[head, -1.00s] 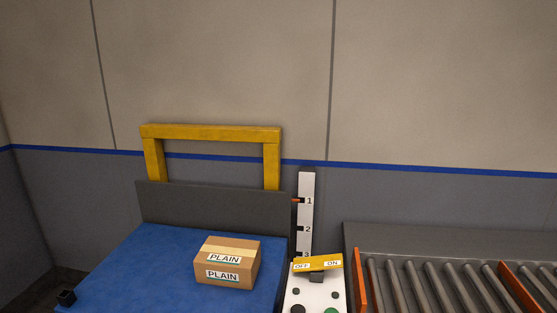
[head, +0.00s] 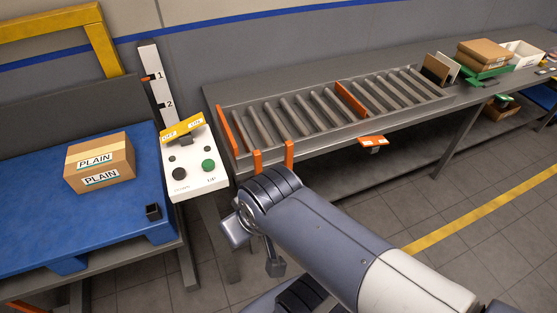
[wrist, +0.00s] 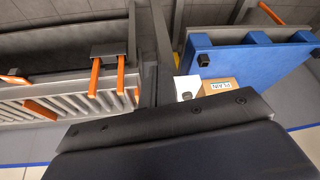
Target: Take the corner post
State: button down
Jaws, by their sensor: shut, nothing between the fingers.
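A small black square piece (head: 153,212) stands at the front right corner of the blue pallet (head: 60,235). It also shows in the wrist view (wrist: 204,61) on the blue surface. It is short, and I cannot tell whether it is the corner post itself or a socket for one. No long loose post is plain to see. My gripper (wrist: 168,122) fills the lower part of the wrist view as a dark bolted form. It is shut and empty, well apart from the black piece. In the head view my arm hides most of the gripper.
A carton marked PLAIN (head: 100,163) sits on the pallet. A white control box (head: 194,165) stands between the pallet and the roller conveyor (head: 285,118). Orange uprights (head: 289,155) rise at the conveyor's front edge. Stacked boxes (head: 485,52) lie farther right.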

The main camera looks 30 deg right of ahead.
aim_at(289, 145)
jog(key=i+l, duration=0.1)
jog(key=l, duration=0.25)
jog(key=i+l+z, duration=0.1)
jog(key=l, duration=0.25)
jog(key=i+l, duration=0.1)
jog(key=l, duration=0.25)
jog(key=i+l+z, duration=0.1)
jog(key=l, duration=0.25)
jog(key=i+l+z, duration=0.1)
jog(key=l, duration=0.2)
jog(key=i, duration=0.05)
